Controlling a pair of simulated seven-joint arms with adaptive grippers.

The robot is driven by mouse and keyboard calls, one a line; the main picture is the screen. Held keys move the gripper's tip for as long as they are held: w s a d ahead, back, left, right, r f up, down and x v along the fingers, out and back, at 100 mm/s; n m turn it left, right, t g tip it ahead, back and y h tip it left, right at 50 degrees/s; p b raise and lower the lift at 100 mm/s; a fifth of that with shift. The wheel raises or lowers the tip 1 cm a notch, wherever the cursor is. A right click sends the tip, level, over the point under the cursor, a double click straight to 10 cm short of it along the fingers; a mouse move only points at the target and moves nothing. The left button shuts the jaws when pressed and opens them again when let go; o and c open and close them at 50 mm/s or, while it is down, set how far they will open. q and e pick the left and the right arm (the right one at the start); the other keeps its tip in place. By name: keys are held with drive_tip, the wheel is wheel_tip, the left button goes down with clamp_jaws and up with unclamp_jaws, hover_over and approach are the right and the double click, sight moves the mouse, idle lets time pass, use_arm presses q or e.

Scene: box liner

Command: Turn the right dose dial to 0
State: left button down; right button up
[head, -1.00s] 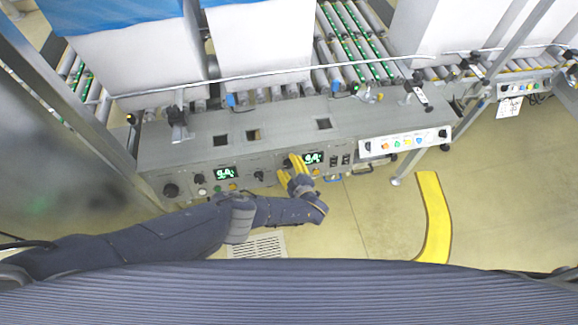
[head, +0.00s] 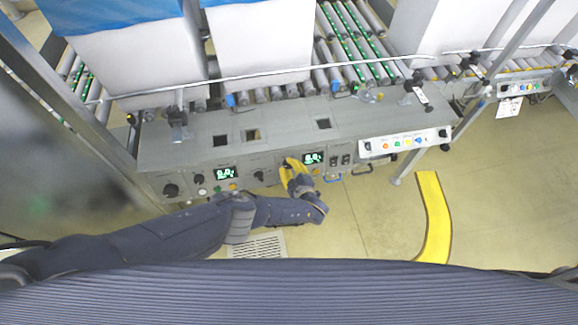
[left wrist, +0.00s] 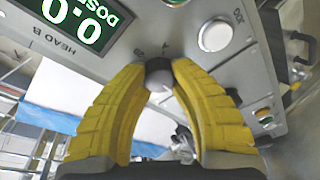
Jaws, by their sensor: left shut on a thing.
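The right dose dial (left wrist: 158,70) is a dark knob on the grey panel, seen between my yellow fingertips in the left wrist view. My left gripper (left wrist: 158,78) is shut on it. In the head view my left gripper (head: 288,164) reaches the panel front and hides the dial. The green display beside the dial (left wrist: 80,18) reads 0.0 in the wrist view, upside down and partly cut off; its "HEAD B" label is below it. The same display (head: 313,159) shows small in the head view. My right gripper is not in view.
A left display (head: 226,173) and another black knob (head: 171,190) sit on the same grey panel. A white round button (left wrist: 215,36) is close to my fingers. A button strip (head: 405,144) is at the panel's right. The floor in front is open.

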use_arm(q)
drive_tip(key=shift+a+n, duration=0.1)
drive_tip(key=shift+n, duration=0.2)
drive_tip(key=n+g, duration=0.1)
drive_tip(key=n, duration=0.4)
drive_tip(key=shift+n, duration=0.4)
drive_tip(key=n, duration=0.5)
drive_tip(key=shift+r+g+h, duration=0.1)
drive_tip(key=shift+g+h, duration=0.2)
drive_tip(key=shift+h, duration=0.1)
drive_tip(key=shift+w+a, duration=0.1)
drive_tip(key=c, duration=1)
unclamp_jaws()
drive_tip(key=shift+o, duration=0.2)
